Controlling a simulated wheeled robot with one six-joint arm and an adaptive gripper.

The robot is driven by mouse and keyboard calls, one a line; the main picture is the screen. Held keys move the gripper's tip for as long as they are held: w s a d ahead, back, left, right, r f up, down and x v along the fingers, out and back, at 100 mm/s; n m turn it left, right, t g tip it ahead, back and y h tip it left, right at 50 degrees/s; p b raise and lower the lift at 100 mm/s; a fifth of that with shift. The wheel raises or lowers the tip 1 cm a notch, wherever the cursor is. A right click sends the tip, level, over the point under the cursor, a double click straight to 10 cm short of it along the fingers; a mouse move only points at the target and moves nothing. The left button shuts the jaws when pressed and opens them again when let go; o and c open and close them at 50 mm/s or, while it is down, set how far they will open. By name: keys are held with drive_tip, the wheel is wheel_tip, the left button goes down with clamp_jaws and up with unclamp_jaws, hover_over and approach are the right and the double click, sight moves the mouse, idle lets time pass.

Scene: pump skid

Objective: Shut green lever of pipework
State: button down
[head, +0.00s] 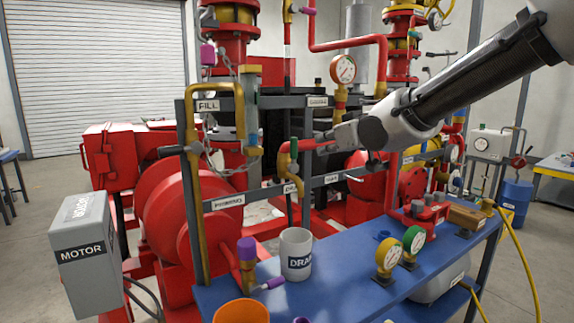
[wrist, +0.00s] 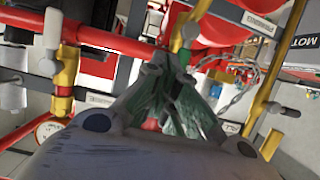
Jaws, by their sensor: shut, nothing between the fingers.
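A small green lever (head: 293,149) shows at the red pipe elbow on the pipework in the head view. In the wrist view a green piece (wrist: 184,57), probably the same lever, shows just beyond my fingertips at a brass valve (wrist: 183,32). My gripper (head: 322,141) reaches in from the right, close to the lever. In the wrist view my gripper (wrist: 168,75) is shut and empty, with its fingers pointing at the valve. I cannot tell whether the fingertips touch the lever. The fingers partly hide the valve's lower part.
A yellow pipe (head: 194,150) with a chain stands left of the elbow. Another red pipe (head: 350,44) and a gauge (head: 343,69) rise behind my arm. Below is a blue bench (head: 345,285) with a white mug (head: 296,254), an orange cup (head: 241,311) and gauges.

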sight(305, 149)
drive_tip(key=shift+x, duration=4.45)
drive_tip(key=shift+s+a+r, duration=0.25)
drive_tip(key=shift+s+a, duration=0.1)
drive_tip(key=shift+a, duration=0.15)
drive_tip(key=shift+s+a+r, duration=0.3)
drive_tip(key=shift+s+a, duration=0.05)
drive_tip(key=shift+a, duration=0.1)
drive_tip(key=shift+s+a, duration=0.7)
drive_tip(key=shift+a, duration=0.25)
drive_tip(key=shift+s+a+f, duration=0.3)
drive_tip(key=shift+s+a, duration=0.15)
drive_tip(key=shift+a, duration=0.25)
drive_tip(key=shift+s+a, duration=0.55)
drive_tip(key=shift+a, duration=0.1)
drive_tip(key=v, duration=0.9)
